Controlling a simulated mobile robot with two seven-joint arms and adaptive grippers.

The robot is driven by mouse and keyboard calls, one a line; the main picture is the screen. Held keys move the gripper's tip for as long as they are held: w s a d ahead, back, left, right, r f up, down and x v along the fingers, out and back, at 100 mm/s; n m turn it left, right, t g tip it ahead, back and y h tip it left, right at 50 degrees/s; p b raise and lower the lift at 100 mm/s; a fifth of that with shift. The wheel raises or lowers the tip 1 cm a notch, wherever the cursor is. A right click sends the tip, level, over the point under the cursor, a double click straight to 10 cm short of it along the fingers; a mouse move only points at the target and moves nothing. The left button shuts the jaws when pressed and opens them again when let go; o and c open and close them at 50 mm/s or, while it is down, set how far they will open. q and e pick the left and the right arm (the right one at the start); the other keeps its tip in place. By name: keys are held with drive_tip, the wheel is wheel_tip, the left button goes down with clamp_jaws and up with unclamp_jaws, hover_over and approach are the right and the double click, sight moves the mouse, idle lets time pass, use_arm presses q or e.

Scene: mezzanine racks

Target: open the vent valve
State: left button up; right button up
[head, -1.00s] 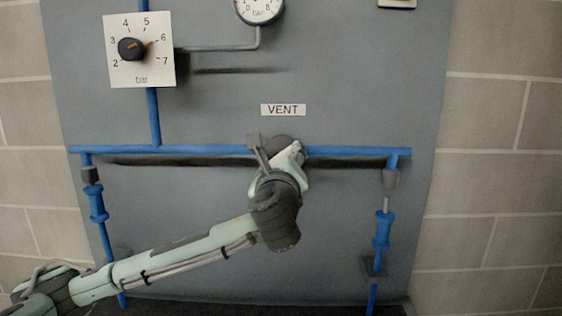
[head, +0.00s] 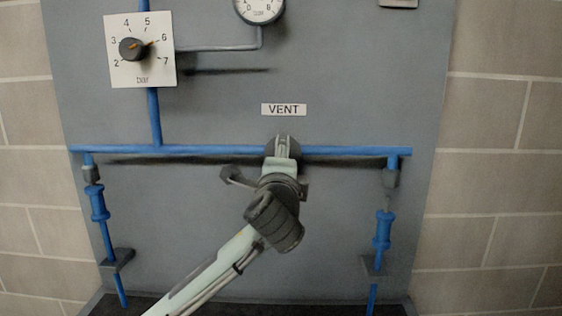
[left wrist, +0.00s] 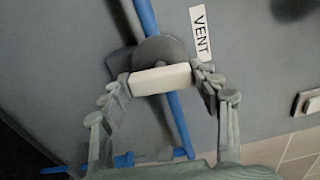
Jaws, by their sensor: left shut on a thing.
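The vent valve shows as a grey round hub (head: 296,149) on the horizontal blue pipe, below the VENT label (head: 284,109). In the left wrist view its grey disc (left wrist: 160,50) sits on the pipe, with a pale bar-shaped handle (left wrist: 160,79) in front. The bar lies roughly across the pipe. My left gripper (head: 283,148) is at the valve and hides much of it in the head view. In the left wrist view the left gripper (left wrist: 161,82) has a finger at each end of the bar and is shut on it. My right gripper is not in view.
A pressure knob on a white plate (head: 166,71) is at upper left, and a round gauge (head: 259,9) is at the top. Vertical blue lines with blue fittings (head: 97,203) (head: 383,230) hang at both sides.

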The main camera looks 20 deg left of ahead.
use_arm(q)
drive_tip(key=shift+n, duration=0.6)
drive_tip(key=o, duration=1.2)
drive_tip(key=shift+c, duration=0.2)
drive_tip(key=v, duration=1.2)
drive_tip(key=x, duration=1.2)
drive_tip(key=shift+s, duration=0.1)
